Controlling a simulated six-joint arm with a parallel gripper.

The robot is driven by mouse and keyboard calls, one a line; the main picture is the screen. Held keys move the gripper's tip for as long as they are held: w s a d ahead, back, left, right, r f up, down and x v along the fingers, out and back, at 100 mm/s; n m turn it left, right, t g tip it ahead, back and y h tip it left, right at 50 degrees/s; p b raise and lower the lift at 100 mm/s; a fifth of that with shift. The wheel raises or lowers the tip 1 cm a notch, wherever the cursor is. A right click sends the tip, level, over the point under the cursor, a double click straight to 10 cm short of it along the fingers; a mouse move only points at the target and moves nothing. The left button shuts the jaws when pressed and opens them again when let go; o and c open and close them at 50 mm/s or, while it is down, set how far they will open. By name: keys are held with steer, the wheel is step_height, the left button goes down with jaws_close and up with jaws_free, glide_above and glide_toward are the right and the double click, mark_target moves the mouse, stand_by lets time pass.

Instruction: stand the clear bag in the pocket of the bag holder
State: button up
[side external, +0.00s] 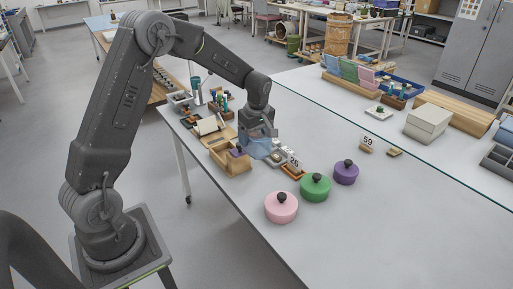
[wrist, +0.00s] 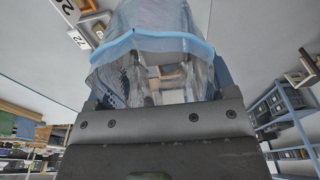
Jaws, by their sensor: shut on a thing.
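My gripper (side external: 259,133) is shut on the clear bag (side external: 258,150), which hangs below the jaws above the left part of the table. In the wrist view the bag (wrist: 150,20) is see-through and wrinkled, with a blue band across it, and it hides much of the jaws. A light wooden open-topped box (side external: 236,164), perhaps the bag holder, stands just left of the bag and has something purple in it. I cannot tell which opening is the pocket, or whether the bag touches the box.
A small grey tray (side external: 280,153) and a number card marked 20 (side external: 294,160) are close on the right. Pink (side external: 281,208), green (side external: 315,187) and purple (side external: 346,172) round weights stand in front. A wooden rack with coloured panels (side external: 349,72) is at the back. The front right table is clear.

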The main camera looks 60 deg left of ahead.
steer(key=a, duration=1.8)
steer(key=shift+s+f, duration=0.2)
steer(key=shift+f, duration=5.35)
steer(key=shift+f, duration=0.45)
steer(key=shift+f, duration=0.35)
steer(key=shift+f, duration=0.35)
steer(key=o, duration=0.9)
steer(key=shift+c, duration=0.2)
step_height(320, 180, up, 14)
steer(key=d, duration=0.1)
steer(key=shift+d, duration=0.3)
